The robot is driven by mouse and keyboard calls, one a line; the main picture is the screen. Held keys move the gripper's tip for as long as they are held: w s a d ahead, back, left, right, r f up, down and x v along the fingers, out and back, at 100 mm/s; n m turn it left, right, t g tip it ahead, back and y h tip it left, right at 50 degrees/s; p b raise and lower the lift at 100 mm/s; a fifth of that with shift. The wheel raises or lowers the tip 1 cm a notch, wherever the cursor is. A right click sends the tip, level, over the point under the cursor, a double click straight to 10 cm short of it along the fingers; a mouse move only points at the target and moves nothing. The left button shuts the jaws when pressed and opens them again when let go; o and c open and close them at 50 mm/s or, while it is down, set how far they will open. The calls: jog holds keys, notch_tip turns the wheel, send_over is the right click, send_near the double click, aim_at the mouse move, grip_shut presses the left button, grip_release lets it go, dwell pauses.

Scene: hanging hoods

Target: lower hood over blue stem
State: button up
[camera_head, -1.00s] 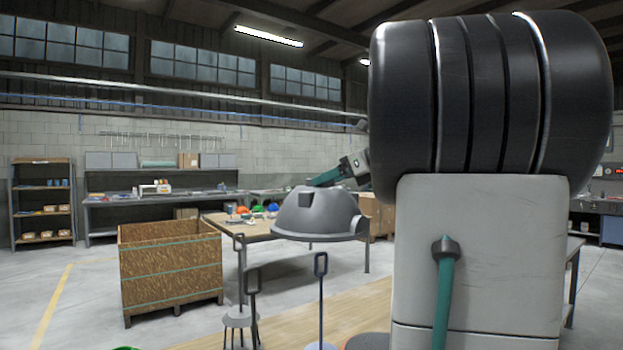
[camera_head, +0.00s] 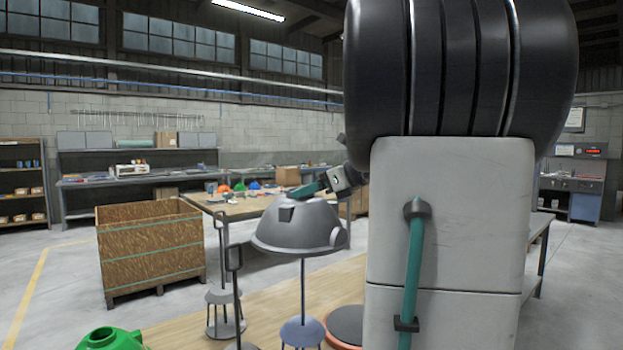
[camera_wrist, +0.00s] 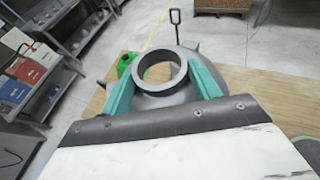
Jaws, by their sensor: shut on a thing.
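The grey dome-shaped hood (camera_head: 300,226) hangs from my gripper (camera_head: 308,190), level or nearly so. In the wrist view, the teal fingers of my gripper (camera_wrist: 163,76) are shut on the hood's round top collar (camera_wrist: 141,72). The blue stem has a blue stool-like base (camera_head: 302,333) and a dark upright pole (camera_head: 303,285). Its pole meets the hood's lower rim from below in the head view. The top loop is hidden by the hood, and I cannot tell whether it is inside or behind it.
Other grey stems (camera_head: 236,290) stand just left of the hood. A green hood (camera_head: 110,339) lies at the lower left, and an orange-rimmed disc (camera_head: 340,334) is right of the blue base. A wooden crate (camera_head: 152,250) and a table (camera_head: 235,206) stand behind.

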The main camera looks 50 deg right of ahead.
jog(key=f, duration=1.8)
jog(key=d+f, duration=0.1)
jog(key=f, duration=0.8)
jog(key=shift+s+f, duration=0.15)
jog(key=shift+a+f, duration=0.25)
jog(key=shift+f, duration=0.55)
jog(key=shift+a+f, duration=0.25)
jog(key=shift+f, duration=0.55)
jog(key=shift+s+d, duration=0.1)
jog(key=shift+s, duration=0.05)
jog(key=shift+f, duration=0.5)
dwell(0.4)
jog(key=o, duration=1.7)
